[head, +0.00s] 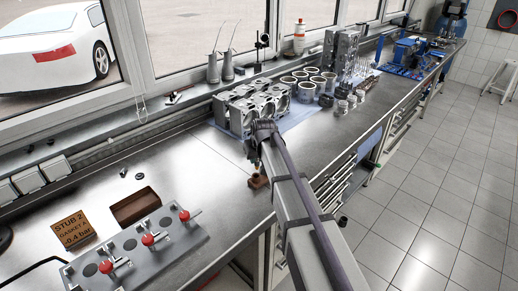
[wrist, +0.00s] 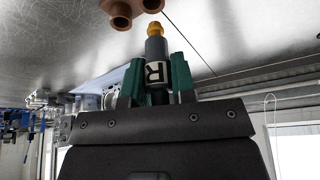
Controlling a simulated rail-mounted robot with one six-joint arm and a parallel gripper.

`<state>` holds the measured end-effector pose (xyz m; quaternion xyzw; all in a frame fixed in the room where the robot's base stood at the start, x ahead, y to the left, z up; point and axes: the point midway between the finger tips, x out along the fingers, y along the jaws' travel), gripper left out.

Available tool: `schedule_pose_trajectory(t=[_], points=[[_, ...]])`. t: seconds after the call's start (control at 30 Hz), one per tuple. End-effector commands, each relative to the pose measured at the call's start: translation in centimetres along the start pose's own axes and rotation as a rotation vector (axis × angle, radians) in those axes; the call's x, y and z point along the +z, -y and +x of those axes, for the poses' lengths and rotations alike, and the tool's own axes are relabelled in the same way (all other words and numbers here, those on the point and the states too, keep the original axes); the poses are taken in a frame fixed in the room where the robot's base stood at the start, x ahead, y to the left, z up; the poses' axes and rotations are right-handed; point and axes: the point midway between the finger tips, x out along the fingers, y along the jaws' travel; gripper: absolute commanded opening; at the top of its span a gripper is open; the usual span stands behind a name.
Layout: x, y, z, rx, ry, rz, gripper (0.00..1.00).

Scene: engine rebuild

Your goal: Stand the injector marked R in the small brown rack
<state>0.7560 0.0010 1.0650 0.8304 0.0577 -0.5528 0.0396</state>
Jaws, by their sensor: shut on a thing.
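The injector marked R (wrist: 155,48) is a dark grey cylinder with a yellow tip and a white R label. In the wrist view it sits between the two green fingers of my gripper (wrist: 155,78), which is shut on it. The small brown rack (wrist: 120,12) shows at the top edge of the wrist view, with rounded sockets, partly cut off. The yellow tip points toward the rack and appears close to it; I cannot tell whether they touch. In the head view the rack (head: 258,182) stands on the bench just left of my arm, partly hidden by it.
Metal engine blocks (head: 250,105) stand behind the rack on a blue mat, with several cylinders to their right. A grey panel with red-handled valves (head: 148,240) and a brown recess (head: 135,207) lie at front left. Bare steel bench surrounds the rack's left side.

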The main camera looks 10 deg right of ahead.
Motion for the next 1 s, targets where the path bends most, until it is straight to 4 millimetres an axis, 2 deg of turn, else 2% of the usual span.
schedule_pose_trajectory(t=[0.03,0.13,0.33,0.7,1.0], points=[[-2.0,-0.3,0.7,-0.001,0.0,-0.002,0.0],[-3.0,-0.5,1.1,-0.002,-0.001,-0.005,0.0],[-2.5,-0.4,1.7,-0.002,-0.001,-0.005,0.0],[-0.9,-0.4,5.5,-0.002,-0.001,-0.004,0.0],[-0.9,-0.4,5.4,-0.002,-0.001,-0.004,0.0]])
